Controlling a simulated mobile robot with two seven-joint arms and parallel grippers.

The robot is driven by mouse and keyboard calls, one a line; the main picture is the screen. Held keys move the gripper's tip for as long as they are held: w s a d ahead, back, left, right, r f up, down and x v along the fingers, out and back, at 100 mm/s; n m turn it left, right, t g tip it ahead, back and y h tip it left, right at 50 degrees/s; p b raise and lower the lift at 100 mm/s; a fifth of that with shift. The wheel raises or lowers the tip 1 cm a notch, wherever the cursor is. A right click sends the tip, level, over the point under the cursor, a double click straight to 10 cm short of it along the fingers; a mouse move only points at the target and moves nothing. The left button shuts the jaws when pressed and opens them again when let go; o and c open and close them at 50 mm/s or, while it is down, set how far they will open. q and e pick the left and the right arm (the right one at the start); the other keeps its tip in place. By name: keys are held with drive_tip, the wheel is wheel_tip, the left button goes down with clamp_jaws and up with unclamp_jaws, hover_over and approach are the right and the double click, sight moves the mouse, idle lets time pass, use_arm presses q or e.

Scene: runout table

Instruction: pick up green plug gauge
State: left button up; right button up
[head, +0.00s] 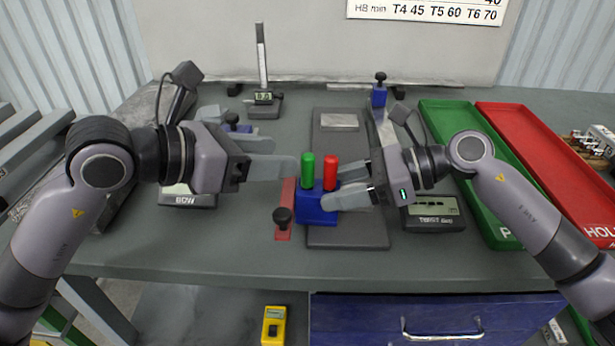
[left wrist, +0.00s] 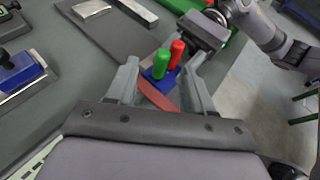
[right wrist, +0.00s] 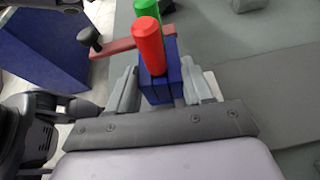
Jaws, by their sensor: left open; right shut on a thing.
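The green plug gauge (head: 308,170) stands upright in a blue block (head: 316,208), beside a red plug gauge (head: 330,171). My left gripper (head: 278,158) is open and empty, just left of the green plug. In the left wrist view the green plug (left wrist: 161,64) shows ahead between the spread fingers, apart from them. My right gripper (head: 345,187) is shut on the blue block from the right; the right wrist view shows the block (right wrist: 158,88) between its fingers. The red plug (right wrist: 149,45) partly hides the green plug (right wrist: 147,8) there.
A red clamp strip with a black knob (head: 283,216) lies left of the block, by a dark plate (head: 345,236). A digital display (head: 434,213), a green tray (head: 500,232) and a red tray (head: 575,190) stand to the right. A height gauge (head: 263,100) stands behind.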

sight(307, 184)
use_arm(q)
drive_tip(key=shift+x, duration=2.65)
drive_tip(key=shift+s+d+r, duration=0.1)
drive_tip(key=shift+s, duration=0.1)
clamp_jaws()
